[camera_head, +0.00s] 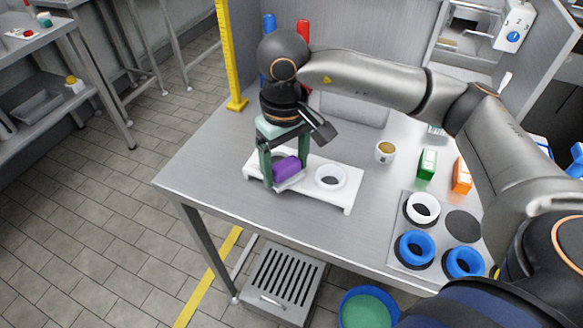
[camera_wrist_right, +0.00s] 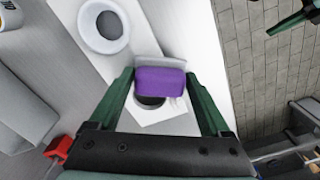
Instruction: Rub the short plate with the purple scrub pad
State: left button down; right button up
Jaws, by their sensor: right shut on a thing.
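My right gripper (camera_head: 284,174) is shut on the purple scrub pad (camera_head: 287,167), low over the left end of a long white stand (camera_head: 340,200). The pad also shows between the green fingers in the right wrist view (camera_wrist_right: 161,81), with a pale grey edge along it. Below the pad is a small white square piece (camera_wrist_right: 150,121) with a dark round opening, perhaps the short plate; I cannot tell whether the pad touches it. Dark green finger-like parts at the top right of the wrist view may be my left gripper (camera_wrist_right: 291,19); their opening is unclear.
A white ring (camera_head: 330,177) sits on the stand's right part. To the right are a cup (camera_head: 385,152), a green box (camera_head: 427,163), an orange box (camera_head: 462,176) and a grey board (camera_head: 405,196) with white and blue rings. The table's front left is clear.

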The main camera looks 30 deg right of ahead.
jog(key=shift+w+a+b, duration=0.25)
jog(key=shift+w+a, duration=0.35)
jog(key=shift+w, duration=0.2)
jog(key=shift+w+a+b, duration=0.25)
jog(key=shift+w+a, duration=0.35)
jog(key=shift+w, duration=0.15)
jog(key=shift+w+a+r, duration=0.1)
jog(key=shift+w+a, duration=0.35)
jog(key=shift+w, duration=0.15)
jog(key=shift+w+a+b, duration=0.5)
jog(key=shift+w+a, duration=0.55)
jog(key=shift+w, duration=0.25)
jog(key=shift+r+p, duration=1.85)
jog(key=shift+r, duration=1.05)
jog(key=shift+r, duration=0.1)
notch_tip(320, 180, up, 3)
jog(key=shift+f+p, duration=0.1)
jog(key=shift+p, duration=0.9)
jog(key=shift+d, duration=0.1)
